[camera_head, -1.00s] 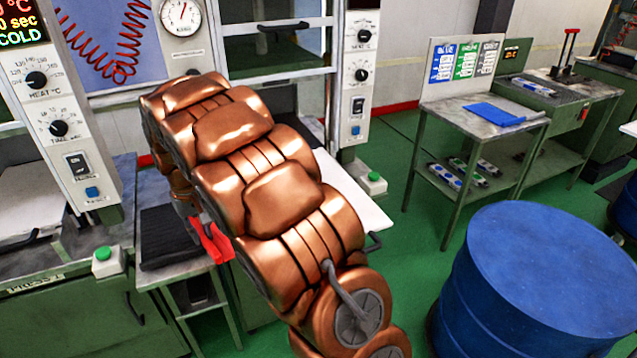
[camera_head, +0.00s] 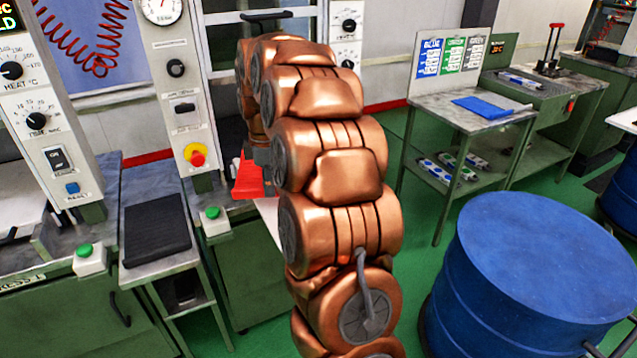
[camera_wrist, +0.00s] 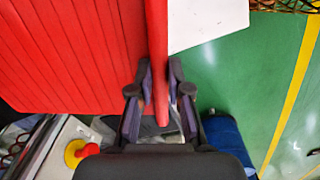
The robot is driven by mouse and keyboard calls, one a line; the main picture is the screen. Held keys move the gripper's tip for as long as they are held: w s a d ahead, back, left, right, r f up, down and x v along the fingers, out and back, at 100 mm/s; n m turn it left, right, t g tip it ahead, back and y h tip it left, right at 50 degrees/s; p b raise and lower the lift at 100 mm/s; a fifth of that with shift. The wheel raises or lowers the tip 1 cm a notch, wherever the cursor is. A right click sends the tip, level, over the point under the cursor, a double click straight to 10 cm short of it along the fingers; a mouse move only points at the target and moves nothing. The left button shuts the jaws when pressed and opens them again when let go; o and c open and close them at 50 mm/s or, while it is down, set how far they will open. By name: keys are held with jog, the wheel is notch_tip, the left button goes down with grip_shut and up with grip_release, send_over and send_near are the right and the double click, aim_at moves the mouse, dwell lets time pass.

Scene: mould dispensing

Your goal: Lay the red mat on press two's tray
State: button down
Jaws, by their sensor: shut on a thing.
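My gripper (camera_wrist: 160,95) is shut on a raised edge of the red mat (camera_wrist: 70,50), which is ribbed and fills the left of the wrist view. In the head view, part of the red mat (camera_head: 247,180) shows just left of my copper arm, in front of the middle press. The white tray (camera_wrist: 205,20) is at the top of the wrist view, just right of the held edge. In the head view only a sliver of the tray (camera_head: 268,214) shows; my arm hides the rest and most of my gripper. I cannot tell whether the mat touches the tray.
A black ribbed mat (camera_head: 157,230) lies on a small stand between the presses. A red stop knob (camera_head: 197,157) and a green button (camera_head: 212,213) are near the red mat. A blue drum (camera_head: 540,270) stands right; a table (camera_head: 425,110) holds a blue mat (camera_head: 488,106).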

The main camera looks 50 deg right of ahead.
jog(key=s+d+n, duration=0.1)
jog(key=s+d, duration=0.1)
jog(key=d, duration=0.1)
jog(key=s+d+n+b, duration=0.1)
jog(key=s+d+n, duration=0.1)
jog(key=d, duration=0.1)
jog(key=s+d+n, duration=0.1)
jog(key=s+d, duration=0.2)
jog(key=shift+s+d+r, duration=0.1)
jog(key=shift+d+r, duration=0.05)
jog(key=shift+d, duration=0.15)
jog(key=shift+f+b, duration=1.25)
jog(key=shift+f, duration=1.4)
jog(key=c, duration=1)
grip_release()
jog(key=shift+r, duration=6)
jog(key=shift+a, duration=0.15)
